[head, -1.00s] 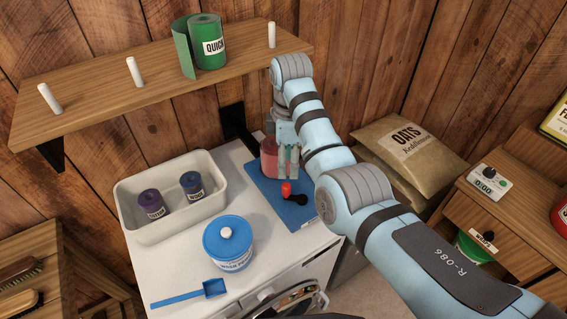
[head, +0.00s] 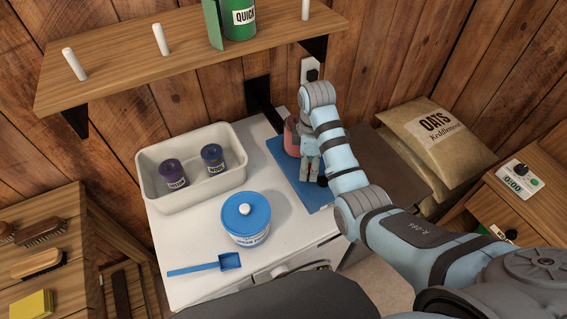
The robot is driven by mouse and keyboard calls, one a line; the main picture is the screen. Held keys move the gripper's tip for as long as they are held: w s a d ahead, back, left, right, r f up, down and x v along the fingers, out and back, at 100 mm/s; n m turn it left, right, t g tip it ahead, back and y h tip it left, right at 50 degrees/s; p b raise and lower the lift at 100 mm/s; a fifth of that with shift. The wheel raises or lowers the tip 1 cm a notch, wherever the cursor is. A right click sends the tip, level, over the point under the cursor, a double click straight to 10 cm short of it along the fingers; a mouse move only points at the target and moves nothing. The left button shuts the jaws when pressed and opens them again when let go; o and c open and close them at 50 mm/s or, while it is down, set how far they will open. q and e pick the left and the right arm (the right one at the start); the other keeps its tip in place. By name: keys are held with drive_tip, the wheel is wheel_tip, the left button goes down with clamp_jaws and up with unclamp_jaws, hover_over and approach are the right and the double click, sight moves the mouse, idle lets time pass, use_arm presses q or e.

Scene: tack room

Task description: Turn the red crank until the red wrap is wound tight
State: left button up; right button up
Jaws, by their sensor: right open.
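The red wrap (head: 291,137) stands on a blue mat (head: 284,158) at the right end of the white counter, partly hidden behind my right arm. My right gripper (head: 309,178) points down over the mat, just in front of the wrap, and is open. The red crank handle is hidden, apparently behind the gripper. A small black part (head: 322,181) shows beside the fingertips. I cannot tell whether the fingers touch the crank. My left gripper is not in view.
A white tray (head: 150,198) holds a purple roll (head: 173,175) and a blue roll (head: 212,160). A blue-lidded tub (head: 246,219) and blue scoop (head: 205,266) are in front.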

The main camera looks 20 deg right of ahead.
drive_tip(key=shift+d+f, duration=0.1)
drive_tip(key=shift+f, duration=0.05)
drive_tip(key=shift+s+a+r, duration=0.25)
drive_tip(key=shift+s+a, duration=0.05)
drive_tip(key=shift+s, duration=0.25)
drive_tip(key=shift+c, duration=1.3)
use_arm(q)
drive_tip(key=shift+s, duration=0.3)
use_arm(e)
drive_tip(key=shift+w+f, duration=0.1)
drive_tip(key=shift+w, duration=0.05)
clamp_jaws()
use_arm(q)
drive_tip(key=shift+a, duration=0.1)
